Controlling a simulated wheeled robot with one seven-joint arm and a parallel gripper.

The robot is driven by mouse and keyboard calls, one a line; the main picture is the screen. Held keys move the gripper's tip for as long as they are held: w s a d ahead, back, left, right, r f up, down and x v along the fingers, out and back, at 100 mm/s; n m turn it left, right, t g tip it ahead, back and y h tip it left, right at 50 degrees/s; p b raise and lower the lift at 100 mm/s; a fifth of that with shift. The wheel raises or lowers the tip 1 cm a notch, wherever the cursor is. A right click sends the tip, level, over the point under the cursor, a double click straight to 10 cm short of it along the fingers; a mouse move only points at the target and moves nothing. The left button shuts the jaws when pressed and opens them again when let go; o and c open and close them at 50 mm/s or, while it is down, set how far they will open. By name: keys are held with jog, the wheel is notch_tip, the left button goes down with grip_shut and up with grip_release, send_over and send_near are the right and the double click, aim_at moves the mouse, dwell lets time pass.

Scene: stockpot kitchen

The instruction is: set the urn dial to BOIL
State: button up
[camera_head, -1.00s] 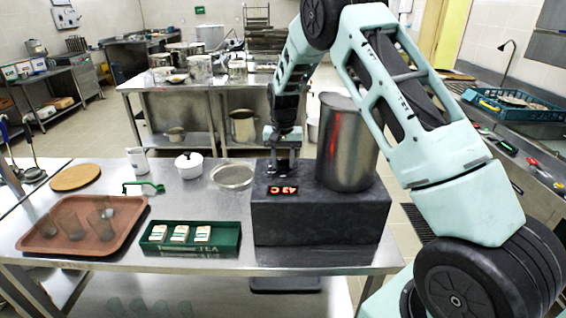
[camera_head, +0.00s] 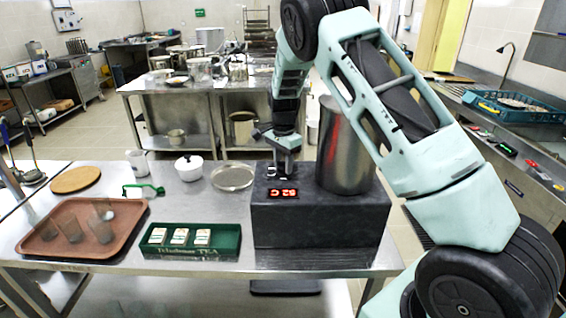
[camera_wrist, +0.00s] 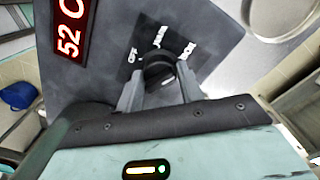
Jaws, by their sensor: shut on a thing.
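The urn is a dark boxy base (camera_head: 320,222) with a tall steel pot (camera_head: 345,150) on its right part. The black dial (camera_wrist: 160,68) sits on a dark plate with white labels, OFF at the left, a middle one, and BOIL (camera_wrist: 186,50) at the right. My gripper (camera_head: 282,168) reaches down onto the base's top, left of the pot. In the wrist view, its two fingers (camera_wrist: 160,80) are shut on the dial from both sides. The dial's pointer is not clear.
A green tea box (camera_head: 190,252), a brown tray (camera_head: 62,250) with glasses, a white lidded pot (camera_head: 188,167), a round sieve (camera_head: 232,177) and a green-handled item (camera_head: 143,190) lie left of the urn. The pot stands close right of my gripper.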

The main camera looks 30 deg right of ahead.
aim_at(283, 162)
jog(key=shift+m, duration=0.4)
jog(key=o, duration=1)
notch_tip(283, 162, up, 18)
jog(key=b, duration=0.3)
jog(key=shift+f+b, duration=0.25)
jog(key=shift+b, duration=0.15)
